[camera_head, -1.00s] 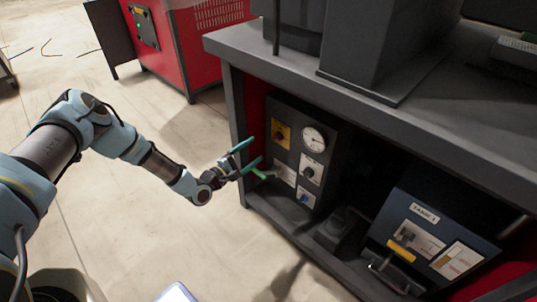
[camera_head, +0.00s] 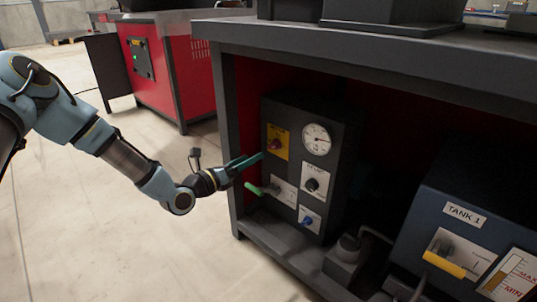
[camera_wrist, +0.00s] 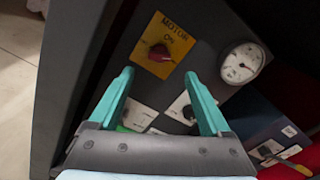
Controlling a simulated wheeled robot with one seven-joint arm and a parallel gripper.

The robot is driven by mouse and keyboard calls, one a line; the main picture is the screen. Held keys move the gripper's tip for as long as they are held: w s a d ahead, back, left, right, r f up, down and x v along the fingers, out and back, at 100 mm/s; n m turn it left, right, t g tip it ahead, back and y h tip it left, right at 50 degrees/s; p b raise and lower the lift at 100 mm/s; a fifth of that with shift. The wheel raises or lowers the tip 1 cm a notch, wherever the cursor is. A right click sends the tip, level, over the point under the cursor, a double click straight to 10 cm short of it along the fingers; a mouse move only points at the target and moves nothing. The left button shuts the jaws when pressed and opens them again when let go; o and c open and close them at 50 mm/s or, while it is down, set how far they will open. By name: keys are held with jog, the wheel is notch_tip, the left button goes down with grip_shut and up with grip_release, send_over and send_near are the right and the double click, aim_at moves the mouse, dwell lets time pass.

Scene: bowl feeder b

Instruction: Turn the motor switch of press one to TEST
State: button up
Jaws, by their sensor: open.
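The motor switch (camera_head: 277,143) is a dark red knob on a yellow plate, at the upper left of a dark control box under the bench. In the wrist view the red knob (camera_wrist: 159,52) sits below the words MOTOR and ON. Its exact setting is hard to read, and no TEST mark is legible. My gripper (camera_head: 254,160) is open and empty, just left of the box. In the wrist view its two teal fingers (camera_wrist: 161,88) point towards the yellow plate, with the knob beyond and between them. The fingers appear apart from the knob.
The control box also has a round gauge (camera_head: 317,139), a black knob (camera_head: 312,184), a blue knob (camera_head: 307,221) and a green-handled lever (camera_head: 262,190) close under my gripper. The bench leg (camera_head: 226,140) stands at left. A TANK 1 unit (camera_head: 462,225) is at right.

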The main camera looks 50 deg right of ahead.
aim_at(271, 147)
jog(key=d+b, duration=0.2)
jog(key=d, duration=0.7)
jog(key=shift+s+b, duration=0.2)
jog(key=shift+b, duration=0.2)
grip_shut()
jog(key=shift+r+p, duration=0.1)
jog(key=shift+p, duration=0.3)
jog(key=shift+m+p, duration=0.4)
jog(key=m+p, duration=0.2)
jog(key=shift+r+p, duration=0.15)
jog(key=shift+p, duration=0.15)
jog(key=m+p, duration=0.3)
jog(key=shift+s, duration=0.1)
jog(key=shift+f, duration=0.25)
